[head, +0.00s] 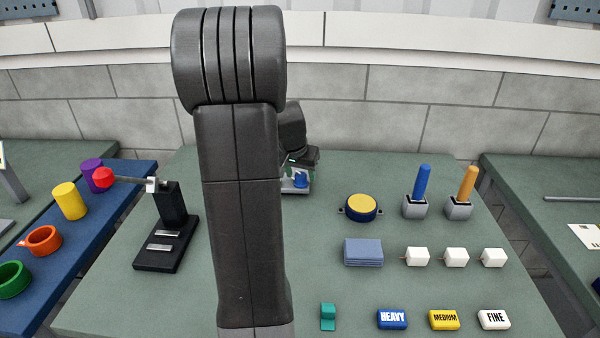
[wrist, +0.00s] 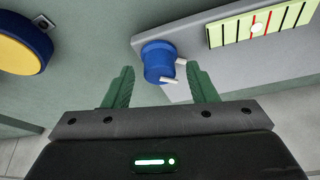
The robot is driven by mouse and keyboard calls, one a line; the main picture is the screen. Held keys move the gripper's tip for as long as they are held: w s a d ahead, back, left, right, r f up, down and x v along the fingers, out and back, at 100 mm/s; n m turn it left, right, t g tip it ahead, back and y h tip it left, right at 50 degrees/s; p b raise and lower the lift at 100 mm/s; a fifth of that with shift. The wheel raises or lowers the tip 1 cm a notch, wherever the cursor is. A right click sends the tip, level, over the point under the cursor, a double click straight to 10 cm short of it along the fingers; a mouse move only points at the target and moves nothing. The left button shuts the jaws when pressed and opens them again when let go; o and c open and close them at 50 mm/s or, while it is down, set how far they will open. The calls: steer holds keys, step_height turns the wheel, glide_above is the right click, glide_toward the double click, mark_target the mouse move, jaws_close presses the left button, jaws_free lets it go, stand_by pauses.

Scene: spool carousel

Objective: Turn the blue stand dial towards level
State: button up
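The blue stand dial (wrist: 158,62) is a short blue knob with white tabs on it, on a grey plate (wrist: 200,70). A pale green level strip (wrist: 262,25) with dark bars and a pale bubble marked in red is fixed to the same plate. My gripper (wrist: 160,78) has green fingers spread apart, with the dial ahead of and between the fingertips. A gap shows on each side, and neither finger visibly touches it. In the head view the dial (head: 300,181) is small at the back of the table, and my arm hides much of the area.
A yellow-topped blue round thing (head: 362,207) stands right of the dial, also in the wrist view (wrist: 22,42). Blue-handled (head: 421,183) and orange-handled (head: 467,185) tools stand in grey holders. A black stand (head: 170,235) with a red-tipped arm is at left.

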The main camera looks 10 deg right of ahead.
steer(key=shift+r, duration=0.1)
steer(key=v, duration=1.3)
steer(key=shift+r, duration=0.3)
steer(key=shift+s+f, duration=0.1)
steer(key=x, duration=1.3)
steer(key=shift+f, duration=0.35)
steer(key=shift+r, duration=0.1)
